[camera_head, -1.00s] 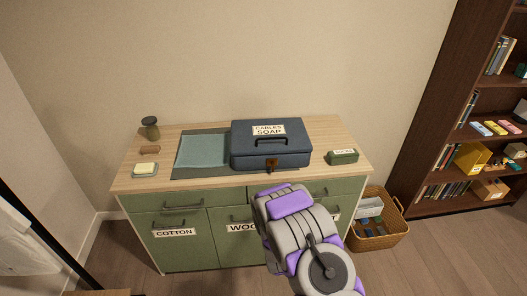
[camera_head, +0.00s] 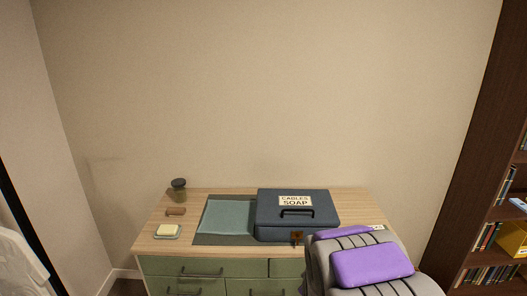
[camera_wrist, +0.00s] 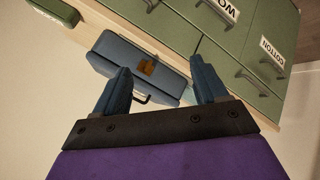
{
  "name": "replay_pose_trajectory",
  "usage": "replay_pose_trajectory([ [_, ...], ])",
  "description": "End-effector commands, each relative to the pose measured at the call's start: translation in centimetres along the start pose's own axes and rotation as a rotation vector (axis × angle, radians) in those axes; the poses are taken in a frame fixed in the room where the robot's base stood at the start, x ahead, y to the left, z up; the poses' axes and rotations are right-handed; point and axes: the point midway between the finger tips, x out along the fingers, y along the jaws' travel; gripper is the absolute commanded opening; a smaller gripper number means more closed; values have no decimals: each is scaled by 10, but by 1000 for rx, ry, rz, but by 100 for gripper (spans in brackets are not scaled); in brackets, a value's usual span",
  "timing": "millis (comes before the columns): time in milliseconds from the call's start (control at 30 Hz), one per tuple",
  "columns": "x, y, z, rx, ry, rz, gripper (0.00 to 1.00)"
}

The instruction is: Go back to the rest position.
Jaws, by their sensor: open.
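My gripper (camera_wrist: 160,88) shows in the wrist view with its two dark blue fingers spread apart and nothing between them. Beyond the fingers is the blue-grey box (camera_wrist: 125,58) with its brown latch, apart from the gripper as far as I can tell. In the head view my grey and purple arm rises at the lower right, and the gripper itself is hidden there. The closed box labelled CABLES SOAP (camera_head: 268,222) stands on the dresser top (camera_head: 230,193), its handle on the lid.
A teal cloth (camera_head: 229,217) on a dark mat lies left of the box. A soap dish (camera_head: 168,232), a brown block (camera_head: 176,212) and a dark-lidded jar (camera_head: 179,190) stand at the left. A bookshelf (camera_head: 480,150) stands at the right. The wall behind is bare.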

Motion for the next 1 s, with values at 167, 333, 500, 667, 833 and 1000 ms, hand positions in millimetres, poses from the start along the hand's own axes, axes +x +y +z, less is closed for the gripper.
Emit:
replay_pose_trajectory([
  [167, -61, -10, 14, 153, -114, -125, 72],
  [333, -124, -29, 36, 289, -247, -235, 72],
  [500, -193, -51, 63, 408, -399, -325, 72],
  [667, -261, -73, 94, 508, -554, -387, 72],
  [833, -327, -94, 126, 592, -715, -423, 72],
  [1000, -367, -108, 148, 638, -821, -432, 72],
])
